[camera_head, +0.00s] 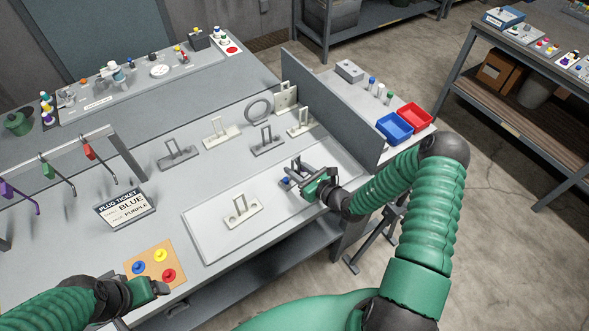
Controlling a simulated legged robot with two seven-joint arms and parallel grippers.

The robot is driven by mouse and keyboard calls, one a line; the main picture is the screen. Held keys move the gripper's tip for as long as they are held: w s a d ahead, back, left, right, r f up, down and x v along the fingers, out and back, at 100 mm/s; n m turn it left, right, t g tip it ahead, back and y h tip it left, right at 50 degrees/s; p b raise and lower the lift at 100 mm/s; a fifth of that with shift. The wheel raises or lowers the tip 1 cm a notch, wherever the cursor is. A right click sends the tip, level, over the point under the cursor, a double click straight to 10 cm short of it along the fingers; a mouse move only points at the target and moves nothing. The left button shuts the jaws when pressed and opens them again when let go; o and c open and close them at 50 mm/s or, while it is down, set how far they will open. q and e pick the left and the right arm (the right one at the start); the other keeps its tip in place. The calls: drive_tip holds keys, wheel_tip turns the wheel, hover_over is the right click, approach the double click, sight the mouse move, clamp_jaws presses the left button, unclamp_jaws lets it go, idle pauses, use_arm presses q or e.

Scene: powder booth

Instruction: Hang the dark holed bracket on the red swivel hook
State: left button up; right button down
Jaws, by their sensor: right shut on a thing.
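My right gripper (302,181) is shut on a dark grey bracket (318,172) at the right end of the pale tray. The gripper hides part of the bracket, and a small blue spot shows at its left end; its holes are hard to make out. The red swivel hook (90,151) hangs from the grey rail at the left, far from the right gripper. A green hook (46,170) and a purple hook (8,190) hang farther left. My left gripper (160,287) is low at the left, beside the tan plug board; its jaw opening is unclear.
The pale tray (205,243) bears a light bracket (242,211). Dark brackets (178,153) (267,142), light brackets (221,133) and a grey ring (259,108) stand behind. A ticket (124,209) and tan board (150,254) lie left. A grey partition (330,105) rises right.

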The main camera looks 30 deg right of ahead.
sight(295, 159)
drive_tip(key=shift+s+d+f, duration=0.1)
drive_tip(key=shift+d+f, duration=0.05)
drive_tip(key=shift+f, duration=0.05)
drive_tip(key=shift+a+r+p, duration=0.3)
drive_tip(key=shift+r, duration=0.1)
wheel_tip(295, 159, up, 4)
drive_tip(key=p, duration=0.4)
drive_tip(key=shift+r, duration=0.35)
drive_tip(key=shift+d+f, duration=0.1)
drive_tip(key=shift+f, duration=0.05)
drive_tip(key=shift+w, duration=0.2)
